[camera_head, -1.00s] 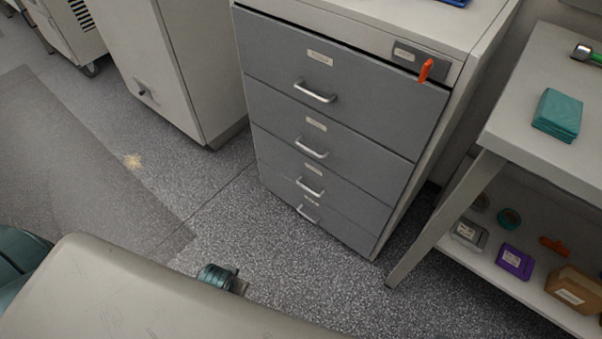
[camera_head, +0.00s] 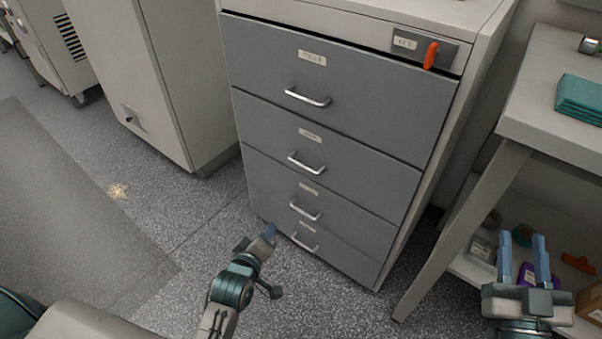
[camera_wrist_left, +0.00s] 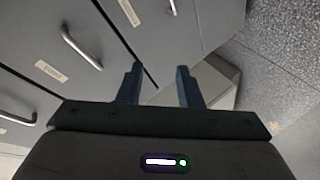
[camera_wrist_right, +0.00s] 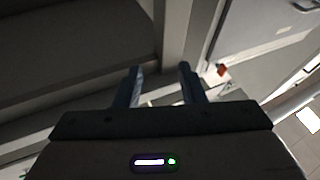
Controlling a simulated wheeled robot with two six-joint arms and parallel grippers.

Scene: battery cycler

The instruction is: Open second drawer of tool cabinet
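The grey tool cabinet (camera_head: 462,90) stands in the middle of the head view, with a stack of labelled drawers, all looking closed. The second drawer (camera_head: 365,172) from the top has a silver bar handle (camera_head: 307,163) under a small label (camera_head: 311,135). My left gripper (camera_head: 270,232) is low in front of the cabinet, apart from the drawers and below the second handle. Its fingers stand apart and empty in the left wrist view (camera_wrist_left: 160,85), where drawer handles show at left. My right gripper (camera_head: 525,250) is open and empty, in front of the bench at right.
An orange key-like piece (camera_head: 431,56) sticks out at the cabinet's top right. A bench (camera_head: 550,120) with a lower shelf holding small items stands close on the right. A pale cabinet (camera_head: 165,75) stands to the left. Floor in front of the drawers is open.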

